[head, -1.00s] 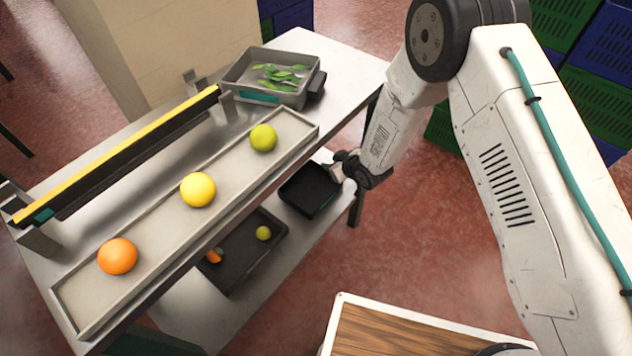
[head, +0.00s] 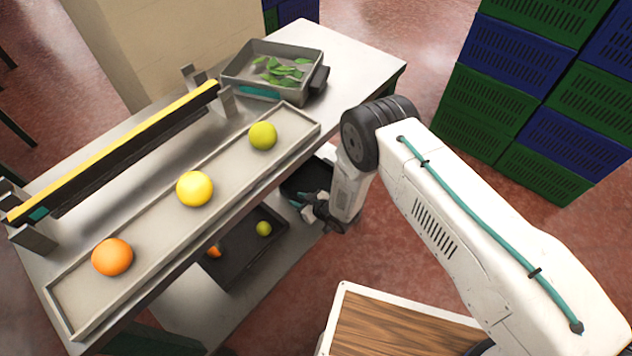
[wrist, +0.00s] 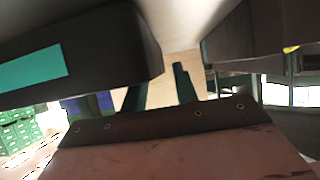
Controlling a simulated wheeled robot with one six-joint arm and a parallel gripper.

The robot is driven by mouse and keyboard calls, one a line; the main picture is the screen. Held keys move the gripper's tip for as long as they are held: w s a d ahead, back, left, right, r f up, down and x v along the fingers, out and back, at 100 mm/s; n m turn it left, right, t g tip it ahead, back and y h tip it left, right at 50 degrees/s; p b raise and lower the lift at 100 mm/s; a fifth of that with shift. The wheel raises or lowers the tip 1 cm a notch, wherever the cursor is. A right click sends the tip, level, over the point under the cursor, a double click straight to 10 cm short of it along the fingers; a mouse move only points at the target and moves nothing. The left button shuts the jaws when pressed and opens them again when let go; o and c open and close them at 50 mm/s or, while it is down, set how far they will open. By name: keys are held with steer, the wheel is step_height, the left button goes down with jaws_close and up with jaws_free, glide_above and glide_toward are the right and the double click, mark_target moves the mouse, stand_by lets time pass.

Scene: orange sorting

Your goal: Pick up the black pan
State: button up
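The black pan (head: 300,183) is on the lower shelf under the right part of the table. In the head view my arm and the upper table edge hide much of it, and it looks empty where it shows. My gripper (head: 308,205) is low at the pan's near side, with a teal-padded finger close to its rim; I cannot tell whether they touch. In the wrist view a dark finger with a teal pad (wrist: 35,70) is at the left and another dark part is at the right, with a wide gap between them. I see nothing held.
A dark tray (head: 222,278) with a green fruit and an orange piece lies left of the pan. Above, a long tray (head: 150,240) holds an orange, a yellow and a green fruit. A grey bin (head: 240,80) holds leaves. A wooden-topped stand (head: 390,330) is in front.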

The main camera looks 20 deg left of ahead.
steer(key=shift+w+a+f, duration=0.25)
steer(key=shift+a+f, duration=0.15)
steer(key=shift+a, duration=0.15)
jaws_close()
steer(key=shift+r, duration=0.15)
